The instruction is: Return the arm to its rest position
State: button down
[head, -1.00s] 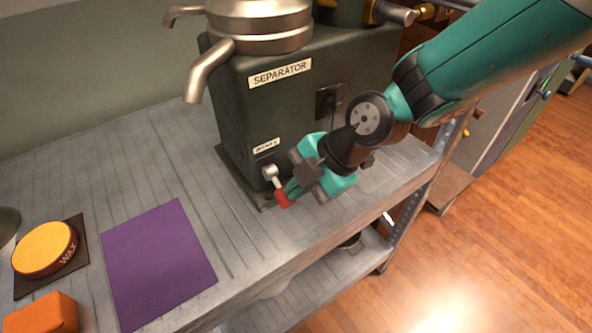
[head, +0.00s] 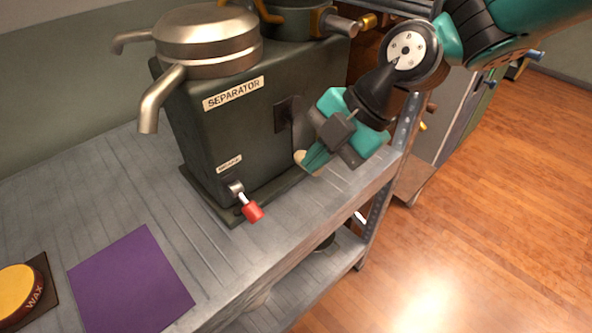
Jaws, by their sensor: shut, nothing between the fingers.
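My gripper (head: 305,165) is in the head view, right of the middle, in front of the dark green separator's front face. Its teal fingers are shut and empty, pointing down and left. The separator (head: 215,125) stands on the grey bench, with metal spouts on top and a label on its front. A small lever with a red tip (head: 252,212) sticks out low on its front, left of and below my gripper and apart from it. A pale rounded shape shows beside the fingertips; I cannot tell what it is.
The grey bench (head: 110,190) holds a purple mat (head: 130,280) and a yellow wax disc (head: 14,290) at the lower left. A lower shelf (head: 310,285) lies beneath the bench. Open wooden floor (head: 480,200) is on the right.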

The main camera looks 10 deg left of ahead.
jog(key=shift+d+r, duration=0.25)
jog(key=s+d+r+m+t+h, duration=0.1)
jog(key=s+d+r+m, duration=0.2)
jog(key=s+d+m, duration=0.6)
jog(key=s+d+r+m+h, duration=0.25)
jog(key=d+m, duration=0.35)
jog(key=m, duration=0.7)
notch_tip(320, 180, up, 12)
jog(key=p, duration=1.2)
jog(key=shift+r+y, duration=0.2)
jog(key=shift+y, duration=0.25)
